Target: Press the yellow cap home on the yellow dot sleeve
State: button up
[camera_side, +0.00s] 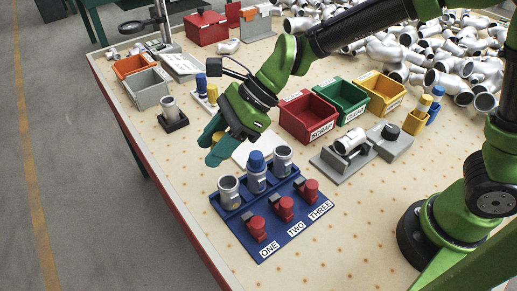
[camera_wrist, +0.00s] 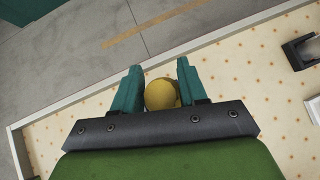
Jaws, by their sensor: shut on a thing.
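My gripper (camera_wrist: 158,80) is shut on the yellow cap (camera_wrist: 160,94), whose rounded end shows between the teal fingers in the wrist view. In the side view my gripper (camera_side: 213,150) is above the table, behind and left of the blue fixture (camera_side: 282,238); the cap is hidden there by the fingers. The fixture holds three upright metal sleeves: a left one (camera_side: 229,192), a middle one (camera_side: 256,181) with a blue cap (camera_side: 257,160) on it, and a right one (camera_side: 282,162). The left and right sleeves have open tops. I cannot make out a yellow dot on any sleeve.
Red clamps (camera_side: 285,207) stand along the fixture's front. A sleeve on a black block (camera_side: 173,121) stands at left. A red bin (camera_side: 308,120), green bin (camera_side: 341,101) and yellow bin (camera_side: 380,93) stand behind right. A grey block (camera_side: 341,163) bears a metal part. Piled castings fill the back right.

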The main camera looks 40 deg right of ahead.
jog(key=shift+s, duration=0.2)
send_over(221, 176)
jog(key=s, duration=0.2)
jog(key=shift+w+a+f, duration=0.1)
jog(key=shift+a+f, duration=0.1)
jog(key=shift+f, duration=1.3)
jog(key=shift+a+f, duration=0.2)
jog(key=shift+f, duration=1.25)
jog(key=shift+f, duration=1.3)
jog(key=shift+f, duration=0.2)
jog(key=o, duration=1)
jog(key=shift+c, duration=0.2)
